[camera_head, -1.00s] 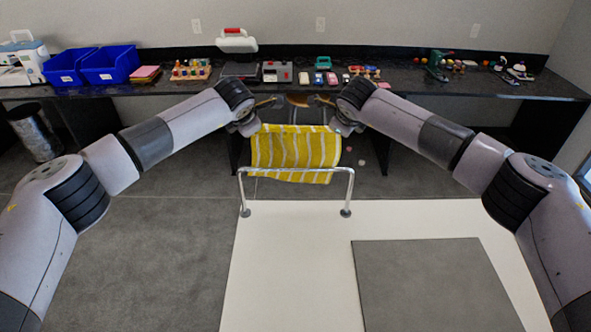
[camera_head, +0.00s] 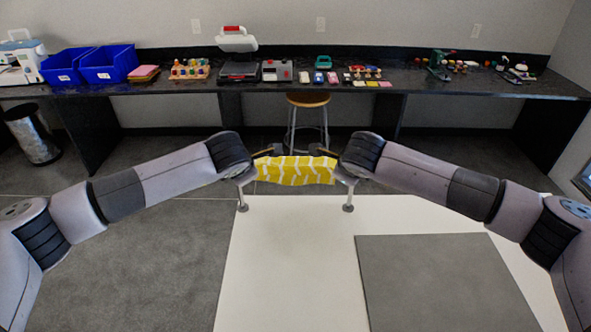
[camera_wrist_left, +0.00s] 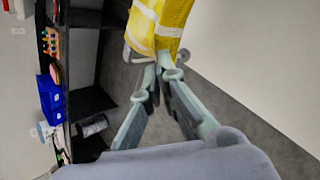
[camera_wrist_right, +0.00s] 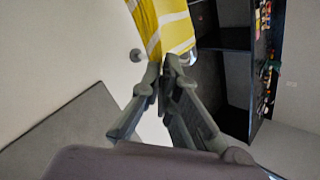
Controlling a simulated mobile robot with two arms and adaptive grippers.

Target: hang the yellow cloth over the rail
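The yellow cloth (camera_head: 295,171) with white stripes is stretched between my two grippers at the rail. In the head view it shows as a short band. My left gripper (camera_wrist_left: 160,66) is shut on one corner of the cloth (camera_wrist_left: 158,22). My right gripper (camera_wrist_right: 165,64) is shut on another corner of the cloth (camera_wrist_right: 162,22). The rail (camera_head: 349,196) stands at the back edge of the white board. Its posts show below my grippers, while its top bar is hidden by the cloth and grippers. I cannot tell whether the cloth touches the bar.
The white board (camera_head: 290,270) carries a grey panel (camera_head: 430,280). Behind is a long dark bench (camera_head: 420,82) with blue bins (camera_head: 108,66), a red-and-white case (camera_head: 237,42) and small items. A stool (camera_head: 308,99) stands before it. A metal bin (camera_head: 34,137) is at left.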

